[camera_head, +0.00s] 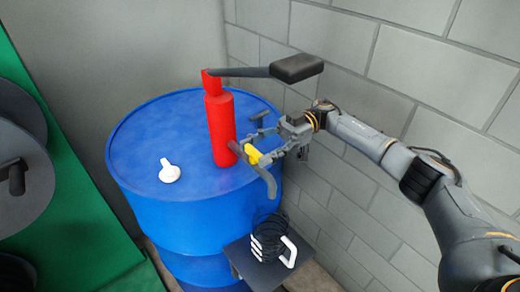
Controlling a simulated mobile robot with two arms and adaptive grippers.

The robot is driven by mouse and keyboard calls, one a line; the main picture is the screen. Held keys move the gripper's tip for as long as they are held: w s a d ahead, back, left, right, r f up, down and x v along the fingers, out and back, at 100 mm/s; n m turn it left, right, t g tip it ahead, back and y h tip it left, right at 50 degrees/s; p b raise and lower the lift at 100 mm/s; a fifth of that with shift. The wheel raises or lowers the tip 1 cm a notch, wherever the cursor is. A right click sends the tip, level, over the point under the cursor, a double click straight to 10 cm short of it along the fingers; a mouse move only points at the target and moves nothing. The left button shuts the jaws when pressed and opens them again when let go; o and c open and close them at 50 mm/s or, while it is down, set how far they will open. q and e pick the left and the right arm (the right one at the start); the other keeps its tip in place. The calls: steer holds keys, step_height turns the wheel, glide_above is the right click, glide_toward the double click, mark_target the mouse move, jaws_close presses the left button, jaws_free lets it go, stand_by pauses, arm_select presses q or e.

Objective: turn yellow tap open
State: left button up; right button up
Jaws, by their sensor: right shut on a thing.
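The yellow tap (252,154) is at the right part of the blue barrel's top, beside a red cylinder. A dark curved bar (266,180) runs by it. My right gripper (257,152) reaches in from the right and is shut on the yellow tap, with its fingers on either side of it. The fingers hide part of the tap, and I cannot tell how far it is turned. My left gripper is not in view.
The blue barrel (140,145) carries a red cylinder (220,125) and a white object (169,171). A small dark stand (240,262) holds black and white rings. A block wall (340,185) is close on the right.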

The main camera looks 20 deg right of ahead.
steer(key=o, duration=1.2)
steer(key=shift+a, duration=0.1)
steer(key=shift+c, duration=0.2)
steer(key=v, duration=0.7)
steer(key=shift+d, duration=0.3)
steer(key=shift+w, duration=0.1)
